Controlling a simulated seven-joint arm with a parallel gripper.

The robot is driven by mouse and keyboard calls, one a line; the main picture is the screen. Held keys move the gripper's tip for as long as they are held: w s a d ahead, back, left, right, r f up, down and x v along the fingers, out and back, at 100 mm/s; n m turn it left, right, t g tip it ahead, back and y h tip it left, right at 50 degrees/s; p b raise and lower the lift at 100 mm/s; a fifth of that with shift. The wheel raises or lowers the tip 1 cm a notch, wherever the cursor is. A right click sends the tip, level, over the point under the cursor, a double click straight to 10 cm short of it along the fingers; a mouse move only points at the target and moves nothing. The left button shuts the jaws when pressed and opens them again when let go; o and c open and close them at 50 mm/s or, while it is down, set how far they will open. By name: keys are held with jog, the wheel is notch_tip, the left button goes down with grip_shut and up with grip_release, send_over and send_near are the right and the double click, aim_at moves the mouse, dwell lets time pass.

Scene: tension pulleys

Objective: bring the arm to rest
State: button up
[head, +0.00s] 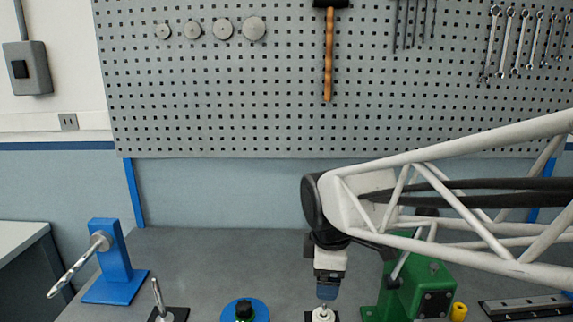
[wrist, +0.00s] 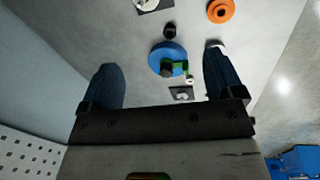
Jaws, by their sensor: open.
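My gripper (head: 327,293) hangs at the end of the white lattice arm, low over the grey bench in the head view. A small white piece with a metal shaft (head: 322,314) stands right below it; whether they touch cannot be told. In the wrist view my gripper's two dark fingers (wrist: 160,58) are wide apart, with nothing held between them. Beyond the fingers a blue disc (wrist: 157,53) with dark and green parts lies on the bench.
A green machine (head: 435,277) stands close to the right of my gripper, with a yellow cylinder (head: 459,312) beside it. At left are a blue stand (head: 113,262) with a metal rod and a black-based peg (head: 158,295). A blue disc (head: 261,309) lies between. An orange ring (wrist: 229,13) shows too.

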jog(key=s+d+m, duration=1)
jog(key=s+m, duration=0.4)
jog(key=m, duration=0.2)
jog(key=shift+s+d+f+m+t, duration=0.3)
jog(key=shift+s+f+m, duration=0.1)
jog(key=shift+f, duration=0.05)
